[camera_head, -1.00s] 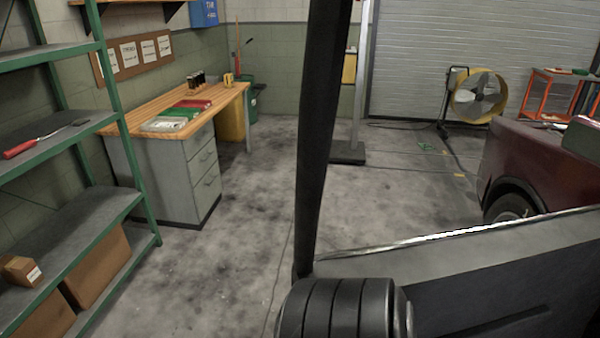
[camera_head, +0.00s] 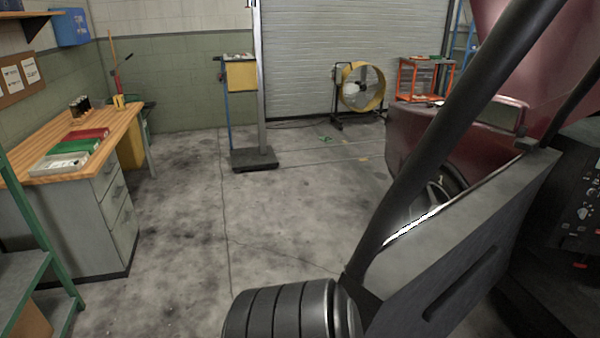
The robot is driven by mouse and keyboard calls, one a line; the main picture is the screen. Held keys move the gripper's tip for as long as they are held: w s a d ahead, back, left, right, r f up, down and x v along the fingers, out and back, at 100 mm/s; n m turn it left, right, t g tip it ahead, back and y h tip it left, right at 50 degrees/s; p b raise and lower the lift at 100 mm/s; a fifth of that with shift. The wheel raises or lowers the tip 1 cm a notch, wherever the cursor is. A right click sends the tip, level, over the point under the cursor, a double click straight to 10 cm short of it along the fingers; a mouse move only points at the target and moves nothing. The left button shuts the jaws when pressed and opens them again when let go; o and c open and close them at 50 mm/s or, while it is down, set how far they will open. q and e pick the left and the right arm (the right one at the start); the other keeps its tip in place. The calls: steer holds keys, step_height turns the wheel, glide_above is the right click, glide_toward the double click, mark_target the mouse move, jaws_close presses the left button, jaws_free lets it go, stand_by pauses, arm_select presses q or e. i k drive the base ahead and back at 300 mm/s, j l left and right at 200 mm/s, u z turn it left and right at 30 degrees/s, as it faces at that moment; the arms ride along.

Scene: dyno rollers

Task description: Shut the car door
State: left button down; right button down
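The car door (camera_head: 440,260) stands open at the lower right. Its dark inner panel with a long slot faces me. Its black window frame (camera_head: 440,130) rises slanting to the upper right from the door's free end. The red car body (camera_head: 405,140) shows behind the door, with a front wheel partly hidden. The dark car interior with its dashboard (camera_head: 582,205) is at the right edge, where the door meets the car. Neither gripper is in view. A dark ribbed cylinder at the bottom centre, seemingly part of my arm, overlaps the door's lower free corner; contact cannot be told.
A wooden-topped workbench (camera_head: 75,165) stands at left, with a green metal shelf (camera_head: 30,245) in front. A post on a black base (camera_head: 254,160), a yellow fan (camera_head: 362,87) and an orange cart (camera_head: 425,80) are at the back. The middle floor is clear.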

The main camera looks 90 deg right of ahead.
mark_target(422, 280)
steer(key=i+z, duration=0.15)
steer(key=z, duration=0.25)
steer(key=i+z, duration=0.15)
steer(key=z, duration=0.25)
steer(key=i+z, duration=0.1)
steer(key=z, duration=0.3)
steer(key=i+z, duration=0.15)
steer(key=z, duration=0.25)
steer(key=i+j+z, duration=0.1)
steer(key=z, duration=0.3)
steer(key=i+z, duration=0.15)
steer(key=z, duration=0.35)
steer(key=i+j+z, duration=0.1)
steer(key=z, duration=0.4)
steer(key=i+j+z, duration=0.1)
steer(key=z, duration=0.35)
steer(key=i+j+z, duration=0.1)
steer(key=z, duration=0.4)
steer(key=j+z, duration=0.2)
steer(key=z, duration=0.3)
